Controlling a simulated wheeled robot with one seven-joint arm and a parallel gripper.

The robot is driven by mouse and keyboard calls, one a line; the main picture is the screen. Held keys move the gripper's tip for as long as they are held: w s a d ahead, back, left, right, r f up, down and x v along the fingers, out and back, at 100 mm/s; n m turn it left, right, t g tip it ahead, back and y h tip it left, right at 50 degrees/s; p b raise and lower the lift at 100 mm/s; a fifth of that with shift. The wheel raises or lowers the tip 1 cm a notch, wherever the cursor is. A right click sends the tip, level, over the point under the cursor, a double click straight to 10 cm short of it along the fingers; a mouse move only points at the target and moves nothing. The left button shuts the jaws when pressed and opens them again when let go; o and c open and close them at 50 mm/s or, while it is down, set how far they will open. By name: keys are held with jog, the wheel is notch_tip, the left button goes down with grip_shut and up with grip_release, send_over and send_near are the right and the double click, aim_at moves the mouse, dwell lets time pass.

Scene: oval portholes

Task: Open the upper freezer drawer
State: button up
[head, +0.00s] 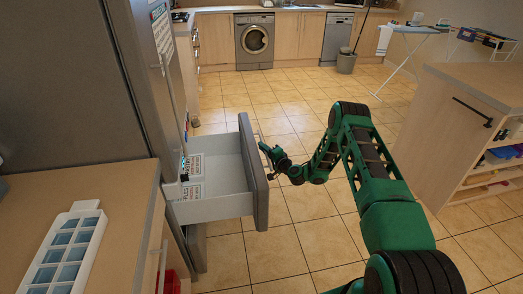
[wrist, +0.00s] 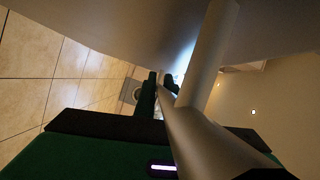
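The upper freezer drawer (head: 212,208) is pulled well out of the tall grey fridge-freezer (head: 80,85). Its white inside shows and looks empty, with printed labels near the back. Its grey front (head: 255,180) faces right, toward the open floor. My gripper (head: 267,150) is at the handle on the outer face of this front. In the wrist view the silver handle bar (wrist: 195,130) runs between the narrowly spaced dark fingers (wrist: 160,88), which appear closed around it. The drawer front (wrist: 130,25) fills the top of that view.
A counter (head: 110,200) with a white ice-cube tray (head: 65,255) stands at the near left. A wooden island (head: 450,140) with open shelves is at the right. Tiled floor (head: 290,110) is clear beyond the drawer.

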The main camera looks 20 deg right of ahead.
jog(key=o, duration=0.4)
jog(key=shift+f, duration=0.1)
jog(key=shift+c, duration=0.2)
jog(key=shift+s, duration=0.1)
jog(key=v, duration=1)
jog(key=shift+s, duration=0.25)
jog(key=shift+d, duration=0.15)
